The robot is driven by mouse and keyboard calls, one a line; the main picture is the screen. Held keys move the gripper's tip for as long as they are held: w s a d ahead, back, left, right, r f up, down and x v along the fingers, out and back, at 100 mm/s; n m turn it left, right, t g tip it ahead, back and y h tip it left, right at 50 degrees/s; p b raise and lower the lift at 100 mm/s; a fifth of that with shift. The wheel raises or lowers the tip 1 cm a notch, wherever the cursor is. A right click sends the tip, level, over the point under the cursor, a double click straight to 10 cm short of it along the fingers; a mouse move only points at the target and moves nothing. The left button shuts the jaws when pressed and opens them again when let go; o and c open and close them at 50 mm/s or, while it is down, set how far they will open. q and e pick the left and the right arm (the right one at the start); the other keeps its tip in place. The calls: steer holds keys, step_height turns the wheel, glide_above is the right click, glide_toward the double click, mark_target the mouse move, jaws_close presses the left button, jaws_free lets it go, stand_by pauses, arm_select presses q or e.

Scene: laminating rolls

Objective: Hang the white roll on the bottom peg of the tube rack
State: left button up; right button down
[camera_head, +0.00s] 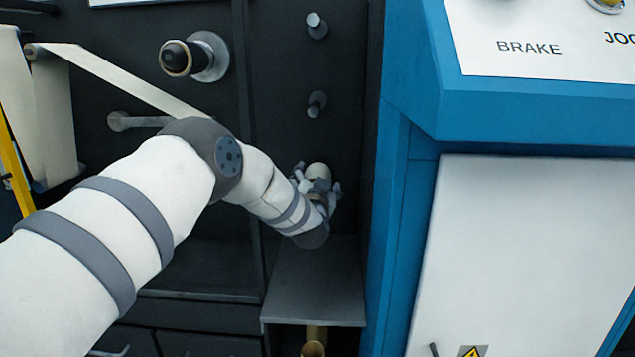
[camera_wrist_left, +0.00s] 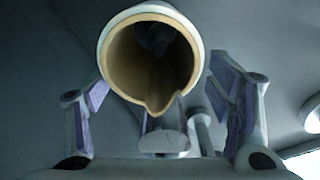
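The white roll (camera_head: 319,171) is at the lower part of the dark rack panel, below two visible pegs, the upper (camera_head: 316,26) and the middle (camera_head: 317,103). In the left wrist view the roll (camera_wrist_left: 202,42) shows end-on, with a tan core and a notched rim. A dark shape shows inside its bore; I cannot tell for sure that it is the bottom peg. My left gripper (camera_head: 318,188) is at the roll. Its fingers (camera_wrist_left: 160,95) are spread on either side, with a gap at the right one. The bottom peg is hidden in the head view.
A grey shelf (camera_head: 312,290) lies below the gripper, with a brass-coloured tube (camera_head: 314,342) under it. The blue machine cabinet (camera_head: 400,190) stands close on the right. A black-tipped spindle (camera_head: 190,57) and a pale web (camera_head: 115,78) are at the left.

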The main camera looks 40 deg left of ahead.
arm_select(q)
steer(key=shift+f, duration=0.1)
